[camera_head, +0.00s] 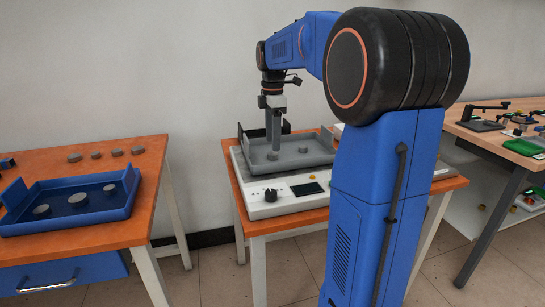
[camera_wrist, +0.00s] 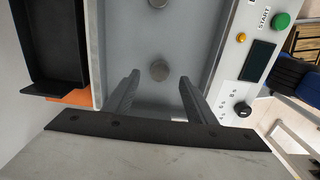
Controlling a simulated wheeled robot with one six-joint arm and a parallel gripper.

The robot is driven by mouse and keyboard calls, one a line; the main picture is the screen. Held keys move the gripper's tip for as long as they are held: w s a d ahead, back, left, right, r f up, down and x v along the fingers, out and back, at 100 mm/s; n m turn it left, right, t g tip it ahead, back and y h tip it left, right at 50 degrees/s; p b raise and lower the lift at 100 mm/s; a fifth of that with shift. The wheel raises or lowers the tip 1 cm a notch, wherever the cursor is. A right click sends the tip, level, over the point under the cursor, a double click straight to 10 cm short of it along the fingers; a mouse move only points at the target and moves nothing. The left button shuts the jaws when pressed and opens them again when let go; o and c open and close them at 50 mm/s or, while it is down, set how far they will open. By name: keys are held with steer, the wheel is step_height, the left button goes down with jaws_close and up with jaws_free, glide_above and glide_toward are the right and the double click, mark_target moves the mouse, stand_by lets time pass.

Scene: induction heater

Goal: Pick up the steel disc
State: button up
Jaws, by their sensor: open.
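My gripper (camera_head: 273,143) points down over the grey tray (camera_head: 322,151) on the induction heater (camera_head: 290,186). In the wrist view my gripper (camera_wrist: 159,90) is open and empty, with its two dark fingers apart. A round grey disc (camera_wrist: 159,70) lies on the tray floor, lined up with the gap between the fingers and just beyond their tips. This disc (camera_head: 272,156) shows by the fingertips in the head view. A second grey disc (camera_wrist: 158,3) lies farther along the tray, cut by the frame edge; it also shows in the head view (camera_head: 303,149).
A black bin (camera_wrist: 50,45) stands beside the tray. The heater panel has a green start button (camera_wrist: 281,20), a yellow light and a knob (camera_wrist: 243,109). On the left table, a blue tray (camera_head: 60,221) holds 3 discs, and several more lie behind it. A cluttered table (camera_head: 535,112) stands at right.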

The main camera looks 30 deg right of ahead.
mark_target(273, 153)
steer(key=shift+f, duration=2.1)
steer(key=c, duration=1.2)
steer(key=shift+r, duration=0.1)
